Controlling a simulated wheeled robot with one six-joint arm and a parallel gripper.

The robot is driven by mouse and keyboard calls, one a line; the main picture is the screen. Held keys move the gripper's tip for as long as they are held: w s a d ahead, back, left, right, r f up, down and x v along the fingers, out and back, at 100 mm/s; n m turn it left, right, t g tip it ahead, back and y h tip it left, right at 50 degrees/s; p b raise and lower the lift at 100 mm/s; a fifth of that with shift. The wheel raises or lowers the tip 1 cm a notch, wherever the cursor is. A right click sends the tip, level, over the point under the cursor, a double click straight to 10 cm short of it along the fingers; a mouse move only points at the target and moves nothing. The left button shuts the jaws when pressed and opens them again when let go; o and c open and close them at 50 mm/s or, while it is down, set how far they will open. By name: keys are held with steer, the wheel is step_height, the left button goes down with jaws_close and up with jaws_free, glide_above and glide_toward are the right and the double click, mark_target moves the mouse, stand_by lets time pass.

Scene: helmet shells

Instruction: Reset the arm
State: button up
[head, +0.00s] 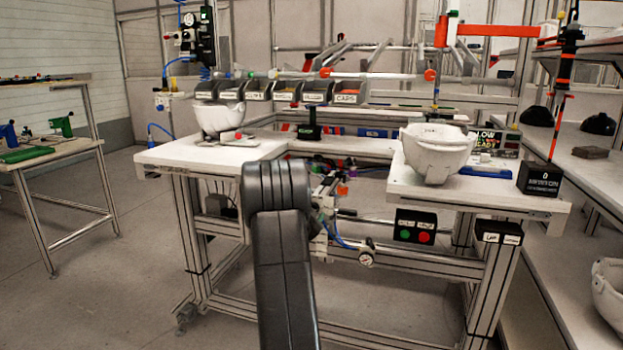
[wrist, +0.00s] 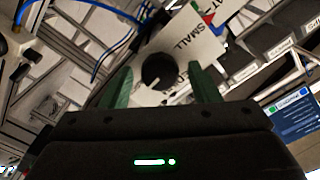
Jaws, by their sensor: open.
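My gripper (wrist: 158,88) shows in the wrist view with its two green fingers spread apart and nothing between them. Beyond the fingers is a white panel (wrist: 185,45) with a black knob and the word SMALL; I cannot tell how far off it is. In the head view my dark arm rises in the lower middle, in front of the workbench. The gripper itself is hidden in the head view.
The white workbench (head: 180,155) carries one white helmet shell (head: 218,118) at left and another shell (head: 436,152) at right. Labelled bins (head: 316,92) line the back. A control box (head: 414,227) hangs at the front. Open floor (head: 100,285) lies at left.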

steer(key=n+p, duration=1)
steer(key=p, duration=0.4)
steer(key=shift+a+r+n, duration=0.1)
steer(key=shift+r+n, duration=0.05)
steer(key=shift+n, duration=0.15)
stand_by(0.4)
